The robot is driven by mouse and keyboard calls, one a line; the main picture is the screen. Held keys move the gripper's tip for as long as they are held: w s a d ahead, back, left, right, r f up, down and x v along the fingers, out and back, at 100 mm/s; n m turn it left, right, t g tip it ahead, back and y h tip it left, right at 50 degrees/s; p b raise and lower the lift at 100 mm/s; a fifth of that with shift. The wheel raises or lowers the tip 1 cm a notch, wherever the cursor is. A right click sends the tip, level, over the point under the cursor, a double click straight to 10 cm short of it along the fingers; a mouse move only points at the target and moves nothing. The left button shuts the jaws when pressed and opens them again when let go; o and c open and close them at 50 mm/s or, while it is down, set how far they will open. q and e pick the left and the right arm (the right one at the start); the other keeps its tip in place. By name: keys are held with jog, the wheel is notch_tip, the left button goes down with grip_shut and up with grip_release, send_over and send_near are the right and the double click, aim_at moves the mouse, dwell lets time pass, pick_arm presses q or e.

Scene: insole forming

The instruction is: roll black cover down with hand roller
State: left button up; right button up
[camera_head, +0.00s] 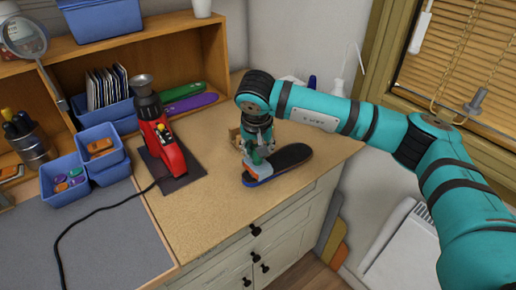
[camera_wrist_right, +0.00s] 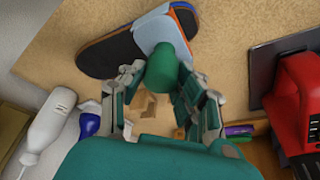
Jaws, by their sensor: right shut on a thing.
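The insole with its black cover (camera_head: 290,157) lies on the wooden worktop, with blue and orange edges showing at its near end. In the right wrist view the black cover (camera_wrist_right: 110,55) is at the top. My right gripper (camera_head: 257,150) is shut on the green handle of the hand roller (camera_wrist_right: 170,62) above the insole's near end. The roller's pale head (camera_head: 259,172) is over the blue-orange end of the insole; whether it presses on it I cannot tell. The gripper partly hides the roller in the head view. My left gripper is not in view.
A red machine (camera_head: 167,150) stands on a dark plate left of the insole. Blue bins (camera_head: 64,182) and a wooden shelf are further left. A wooden piece (camera_wrist_right: 150,108) lies beyond the roller, near white bottles (camera_wrist_right: 48,125). The worktop's front is clear.

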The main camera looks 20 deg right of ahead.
jog(key=shift+r+p, duration=1.2)
jog(key=shift+r, duration=1.9)
